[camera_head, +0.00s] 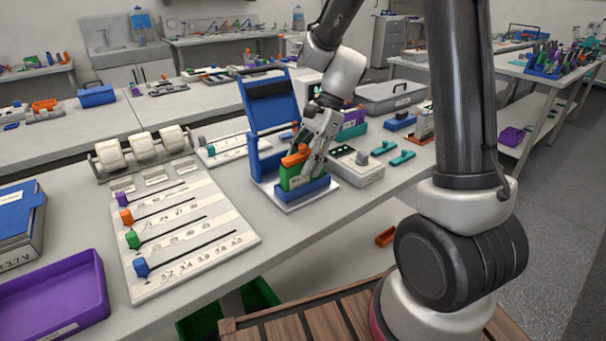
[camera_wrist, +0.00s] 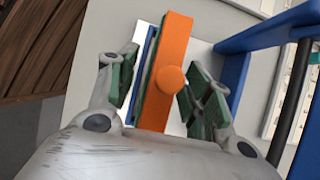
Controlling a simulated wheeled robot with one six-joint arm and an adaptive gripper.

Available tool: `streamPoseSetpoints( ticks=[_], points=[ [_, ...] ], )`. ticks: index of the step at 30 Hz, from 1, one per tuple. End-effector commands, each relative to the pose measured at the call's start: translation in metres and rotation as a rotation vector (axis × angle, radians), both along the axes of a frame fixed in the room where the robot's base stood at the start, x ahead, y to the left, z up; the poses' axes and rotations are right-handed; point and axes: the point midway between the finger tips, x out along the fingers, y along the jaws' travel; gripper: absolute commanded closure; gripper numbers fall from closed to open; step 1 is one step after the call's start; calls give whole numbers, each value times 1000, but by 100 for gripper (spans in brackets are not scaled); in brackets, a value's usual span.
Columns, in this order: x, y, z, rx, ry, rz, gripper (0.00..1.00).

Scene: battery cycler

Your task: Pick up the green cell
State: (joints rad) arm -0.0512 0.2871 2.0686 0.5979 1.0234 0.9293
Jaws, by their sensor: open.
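The green cell (camera_head: 290,180) stands upright in a low blue holder (camera_head: 312,190) on a white base, in front of a tall blue frame (camera_head: 262,150). The cell's orange top with a round knob (camera_wrist: 170,75) fills the middle of the wrist view, with a thin strip of green along its left side. My gripper (camera_head: 308,153) is at the cell's top. In the wrist view my gripper (camera_wrist: 158,78) is open, with one finger on each side of the orange top. A gap shows at the left finger; the right finger is close to the knob, and I cannot tell whether it touches.
A slider board (camera_head: 190,235) with coloured knobs lies to the left, and a purple tray (camera_head: 60,300) is at the lower left. A grey device (camera_head: 357,170) stands close on the right, with teal pieces (camera_head: 403,158) beyond it.

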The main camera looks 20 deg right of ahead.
Motion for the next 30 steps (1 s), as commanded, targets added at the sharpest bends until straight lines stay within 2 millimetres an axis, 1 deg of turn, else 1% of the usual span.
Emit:
streamPoseSetpoints(
  ticks=[3,9,11,15,18,27,30],
  points=[
    [-1,4,-7,0,-1,0,50],
    [-1,4,-8,0,-2,-1,50],
    [-1,4,-8,0,-2,-1,59],
    [-1,4,-8,0,-2,-1,85],
    [-1,4,-8,0,-2,0,100],
    [-1,4,-7,0,-2,0,100],
    [-1,4,-2,0,-4,1,100]
  ],
)
